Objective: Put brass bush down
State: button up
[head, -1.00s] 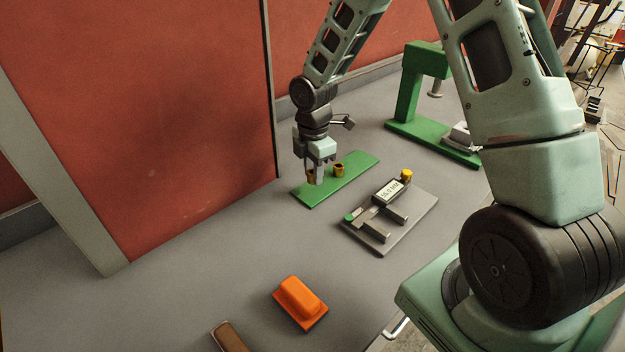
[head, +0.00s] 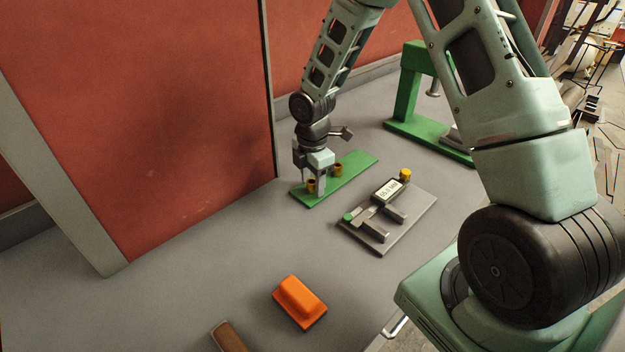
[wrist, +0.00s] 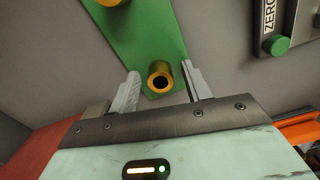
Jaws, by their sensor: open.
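One brass bush (head: 311,186) stands upright at the near end of the green strip (head: 352,172). A second brass bush (head: 337,169) stands farther along the same strip. My gripper (head: 312,190) is open, with its fingers down around the near bush. In the wrist view the near bush (wrist: 160,77) sits between the two spread fingers of my gripper (wrist: 163,85), with a gap on each side. The other bush (wrist: 110,2) is partly cut off at the top edge there.
A grey gauge plate (head: 408,228) with a display (head: 388,190) and yellow and green knobs lies to the right. A green press stand (head: 407,95) is behind it. An orange block (head: 299,300) lies at the front. A red panel (head: 140,110) rises at left.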

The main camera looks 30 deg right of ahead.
aim_at(312, 181)
notch_tip(312, 181, up, 12)
jog(key=s+a+r+m, duration=0.4)
jog(key=s+a+m, duration=0.1)
jog(key=s+a, duration=0.95)
jog(key=s+a+m, duration=0.5)
jog(key=s, duration=0.8)
jog(key=shift+a+r+y+b, duration=0.2)
jog(key=shift+r+y+b, duration=0.1)
jog(key=shift+r+b, duration=0.1)
